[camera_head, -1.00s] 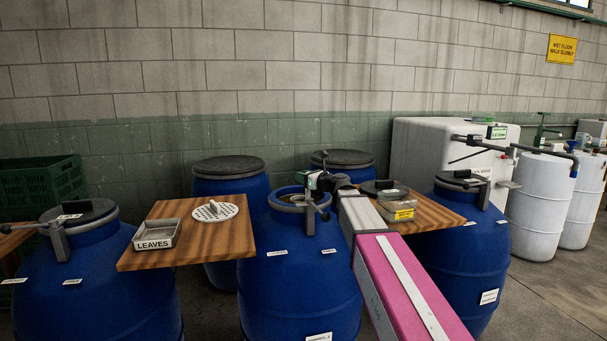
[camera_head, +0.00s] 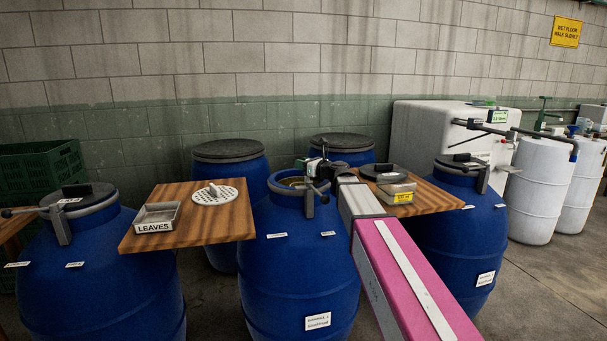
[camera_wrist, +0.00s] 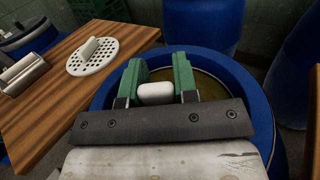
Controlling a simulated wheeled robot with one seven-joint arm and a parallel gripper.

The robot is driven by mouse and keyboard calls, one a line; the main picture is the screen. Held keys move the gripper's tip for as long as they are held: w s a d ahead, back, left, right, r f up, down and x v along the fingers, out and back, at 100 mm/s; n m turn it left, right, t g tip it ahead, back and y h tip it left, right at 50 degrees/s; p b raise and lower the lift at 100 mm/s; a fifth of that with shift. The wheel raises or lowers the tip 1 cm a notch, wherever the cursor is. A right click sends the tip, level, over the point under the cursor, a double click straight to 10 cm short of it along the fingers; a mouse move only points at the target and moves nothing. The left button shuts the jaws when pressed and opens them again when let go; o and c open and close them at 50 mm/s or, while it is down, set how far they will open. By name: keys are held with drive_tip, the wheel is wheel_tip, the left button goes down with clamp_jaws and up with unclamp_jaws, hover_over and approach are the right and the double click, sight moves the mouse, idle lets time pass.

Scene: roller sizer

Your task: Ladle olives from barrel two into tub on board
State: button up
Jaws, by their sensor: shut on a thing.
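The open blue barrel (camera_head: 290,250) stands front centre, with yellowish-brown liquid inside its rim. No number is readable on it. In the wrist view its blue rim (camera_wrist: 240,78) curves around my gripper. My gripper (camera_wrist: 155,90) is over the barrel mouth, its green fingers shut on a small white block, probably the end of the ladle handle (camera_wrist: 155,94). The ladle's bowl is hidden, and I see no olives clearly. In the head view my gripper (camera_head: 318,170) is small and dark above the rim. A clear tub (camera_head: 396,187) with a yellow label sits on the right wooden board (camera_head: 425,205).
The left board (camera_head: 190,237) holds a LEAVES tray (camera_head: 157,218) and a white perforated disc (camera_head: 214,195) with a knob. A dark round lid (camera_head: 379,172) lies behind the tub. Lidded blue barrels (camera_head: 85,265) stand left, right (camera_head: 465,240) and behind.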

wheel_tip(320, 180, up, 12)
drive_tip(key=shift+r, duration=0.2)
idle(1.5)
drive_tip(key=shift+d, duration=0.15)
idle(0.4)
